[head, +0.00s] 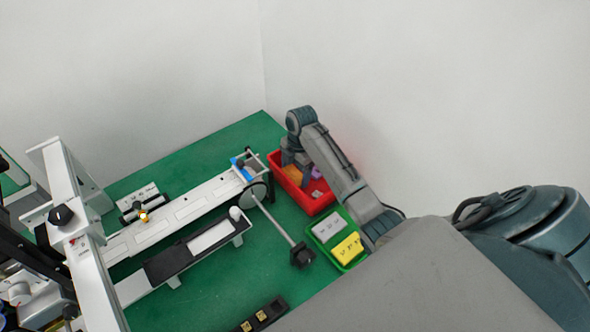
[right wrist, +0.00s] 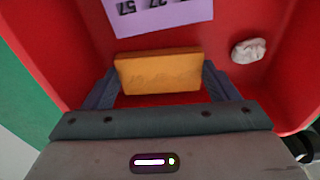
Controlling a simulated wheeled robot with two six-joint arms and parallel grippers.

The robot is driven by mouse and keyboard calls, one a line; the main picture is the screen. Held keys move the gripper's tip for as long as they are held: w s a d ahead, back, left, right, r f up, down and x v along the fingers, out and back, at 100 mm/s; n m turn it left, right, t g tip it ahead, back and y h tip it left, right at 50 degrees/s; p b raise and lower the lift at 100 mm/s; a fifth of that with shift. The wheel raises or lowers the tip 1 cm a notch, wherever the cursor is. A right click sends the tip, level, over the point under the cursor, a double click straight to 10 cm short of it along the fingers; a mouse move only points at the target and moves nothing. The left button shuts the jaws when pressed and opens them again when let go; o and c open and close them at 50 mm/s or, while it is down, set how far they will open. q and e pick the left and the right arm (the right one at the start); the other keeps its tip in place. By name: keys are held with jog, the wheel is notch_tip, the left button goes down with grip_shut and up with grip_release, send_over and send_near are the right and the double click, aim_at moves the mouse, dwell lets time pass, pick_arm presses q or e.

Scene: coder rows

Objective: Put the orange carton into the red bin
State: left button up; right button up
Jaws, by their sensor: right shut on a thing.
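The orange carton (right wrist: 158,72) is between the two fingers of my right gripper (right wrist: 158,84), which is shut on it. In the head view the orange carton (head: 292,173) shows low inside the red bin (head: 322,206), under my right gripper (head: 295,160). The red bin (right wrist: 285,85) surrounds the carton and the fingertips in the right wrist view. I cannot tell whether the carton touches the bin floor. My left gripper is not in view.
A purple printed piece (right wrist: 155,14) and a crumpled white piece (right wrist: 248,50) lie in the red bin. A green bin (head: 347,268) with white and yellow cartons stands beside it. A conveyor (head: 180,210) occupies the green table left of the bins.

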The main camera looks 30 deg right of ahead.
jog(key=shift+f, duration=0.3)
jog(key=shift+f, duration=0.15)
jog(key=o, duration=0.7)
jog(key=shift+o, duration=0.2)
